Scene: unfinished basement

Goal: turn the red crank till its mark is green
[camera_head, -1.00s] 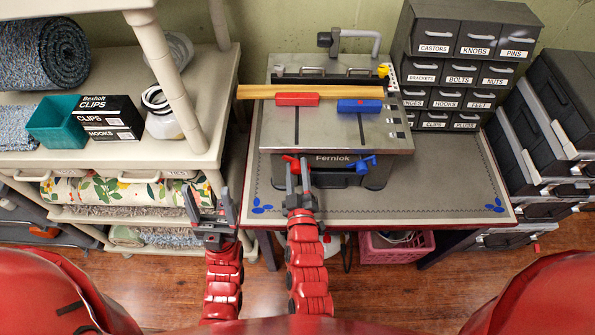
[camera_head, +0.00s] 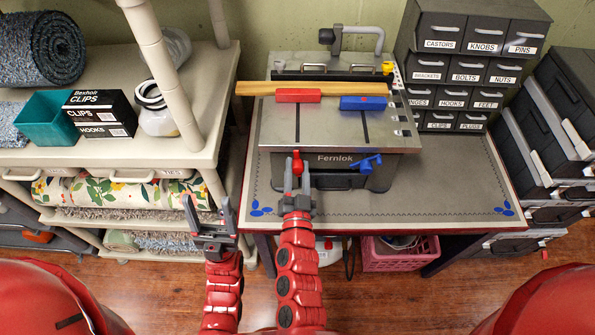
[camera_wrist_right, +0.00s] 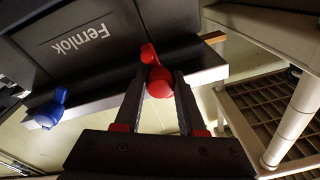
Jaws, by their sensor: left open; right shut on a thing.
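The red crank (camera_head: 297,162) is on the front of the grey Fernlok bench machine (camera_head: 325,140), left of the Fernlok name. Its arm points up. My right gripper (camera_head: 297,184) reaches it from the front and is shut on it. In the right wrist view the red crank (camera_wrist_right: 158,80) sits between the two fingertips. A blue crank (camera_head: 371,164) is to its right on the same front. A red block (camera_head: 298,95) and a blue block (camera_head: 363,103) are on the machine top. I cannot make out a green mark. My left gripper (camera_head: 209,218) is open and empty, left of the bench.
A wooden strip (camera_head: 255,88) lies across the machine top behind the blocks. A drawer cabinet (camera_head: 460,67) stands back right. A shelf unit (camera_head: 185,150) with boxes and rolls is close on the left. The bench mat (camera_head: 450,190) is bare to the right.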

